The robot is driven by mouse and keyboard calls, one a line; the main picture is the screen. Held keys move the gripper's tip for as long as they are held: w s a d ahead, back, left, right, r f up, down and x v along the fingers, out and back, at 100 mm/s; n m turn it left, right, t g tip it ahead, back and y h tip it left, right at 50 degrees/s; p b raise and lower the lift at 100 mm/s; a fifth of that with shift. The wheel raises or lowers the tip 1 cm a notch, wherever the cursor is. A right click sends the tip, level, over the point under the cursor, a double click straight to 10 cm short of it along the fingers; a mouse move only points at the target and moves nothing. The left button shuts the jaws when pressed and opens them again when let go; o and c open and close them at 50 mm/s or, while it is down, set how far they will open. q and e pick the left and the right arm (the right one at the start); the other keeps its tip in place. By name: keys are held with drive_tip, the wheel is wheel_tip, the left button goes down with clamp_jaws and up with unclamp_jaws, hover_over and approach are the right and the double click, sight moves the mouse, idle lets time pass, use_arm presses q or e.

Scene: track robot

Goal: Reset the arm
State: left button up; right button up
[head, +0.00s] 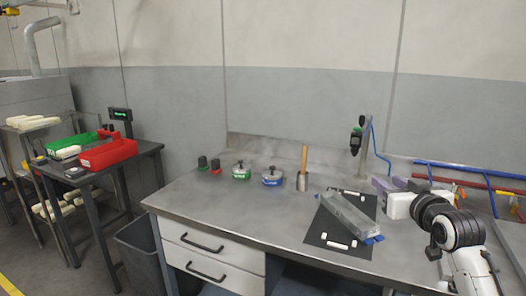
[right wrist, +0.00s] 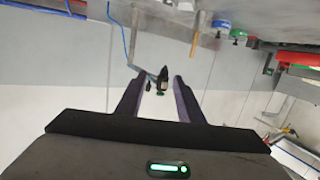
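My right arm comes in from the lower right of the head view, with its black and white wrist over the right part of the metal workbench (head: 225,205). My right gripper (head: 392,183) points toward the back wall, above the bench top. In the right wrist view, its two purple-grey fingers (right wrist: 156,98) stand apart with nothing between them; the black hand tool on a stand (right wrist: 163,80) shows only in the background beyond. My left arm and gripper are not in view.
A black mat (head: 325,233) with a long grey part (head: 348,213) lies left of my right gripper. A tool stand (head: 362,150), a wooden-handled tool (head: 304,160), and blue (head: 272,178) and green (head: 241,172) containers stand behind. Red (head: 108,153) and green bins sit far left.

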drive_tip(key=s+a+f+n+g, duration=0.1)
drive_tip(key=s+a+f+g, duration=0.2)
drive_tip(key=s+f, duration=0.7)
drive_tip(key=s+a+f+g, duration=0.3)
drive_tip(key=s+f, duration=0.6)
drive_tip(key=f, duration=0.3)
drive_tip(key=s+a+f+g, duration=0.25)
drive_tip(key=s+f, duration=0.25)
drive_tip(key=s, duration=0.8)
drive_tip(key=s+a+f+g, duration=0.1)
drive_tip(key=s+f+g, duration=0.3)
drive_tip(key=s, duration=1)
drive_tip(key=w+a+f+t+y, duration=0.1)
drive_tip(key=w+a+f+t, duration=0.1)
drive_tip(key=f, duration=0.4)
drive_tip(key=w+a+f+t+y, duration=0.1)
drive_tip(key=w+a+f+t, duration=0.1)
drive_tip(key=f, duration=0.4)
drive_tip(key=shift+a+n+t, duration=0.3)
drive_tip(key=shift+a+t, duration=0.05)
drive_tip(key=shift+t, duration=0.2)
drive_tip(key=shift+w, duration=0.1)
